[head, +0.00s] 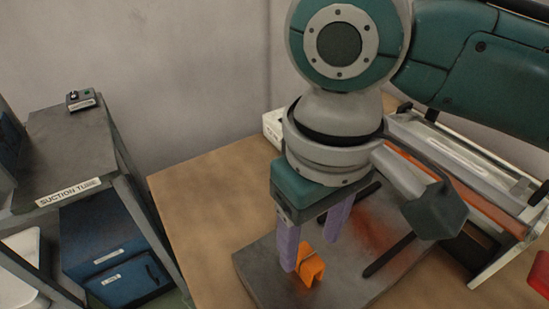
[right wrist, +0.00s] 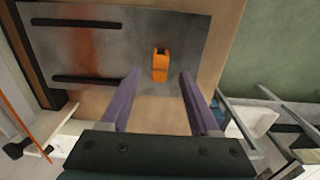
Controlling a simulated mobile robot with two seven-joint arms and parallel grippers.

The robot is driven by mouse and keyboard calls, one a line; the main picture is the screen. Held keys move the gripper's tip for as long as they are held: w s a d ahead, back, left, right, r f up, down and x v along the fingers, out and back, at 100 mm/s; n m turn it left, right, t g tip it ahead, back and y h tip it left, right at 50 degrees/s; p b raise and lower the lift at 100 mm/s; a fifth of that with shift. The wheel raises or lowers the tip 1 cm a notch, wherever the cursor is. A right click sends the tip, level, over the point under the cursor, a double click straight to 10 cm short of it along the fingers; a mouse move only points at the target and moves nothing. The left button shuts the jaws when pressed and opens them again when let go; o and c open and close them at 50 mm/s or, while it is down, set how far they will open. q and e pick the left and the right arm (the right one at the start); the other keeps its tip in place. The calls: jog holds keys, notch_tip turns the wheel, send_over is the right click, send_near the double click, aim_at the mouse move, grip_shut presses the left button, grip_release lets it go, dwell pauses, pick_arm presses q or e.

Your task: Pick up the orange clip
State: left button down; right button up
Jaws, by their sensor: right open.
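The orange clip (head: 309,264) sits on a dark grey metal plate (head: 262,277) near the plate's left front part in the head view. In the right wrist view the clip (right wrist: 160,66) is ahead of the fingertips, roughly between their lines. My right gripper (head: 312,246) has two purple fingers and points down over the plate. It is open and empty, with the left finger's tip appearing close beside the clip. The open fingers also show in the right wrist view (right wrist: 160,75). Whether a finger touches the clip cannot be told. My left gripper is not in view.
Dark bars (right wrist: 87,79) lie on the plate. The wooden table (head: 210,190) is bare left of the plate. A metal and orange rail device (head: 455,165) stands at the right. A shelf labelled suction tube (head: 65,150) with blue bins (head: 110,250) stands left. A red object (head: 540,272) is at the right edge.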

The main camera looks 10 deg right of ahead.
aim_at(309, 256)
notch_tip(309, 256, down, 4)
jog(key=shift+f+b, duration=0.2)
jog(key=shift+b, duration=0.2)
grip_shut()
dwell(0.3)
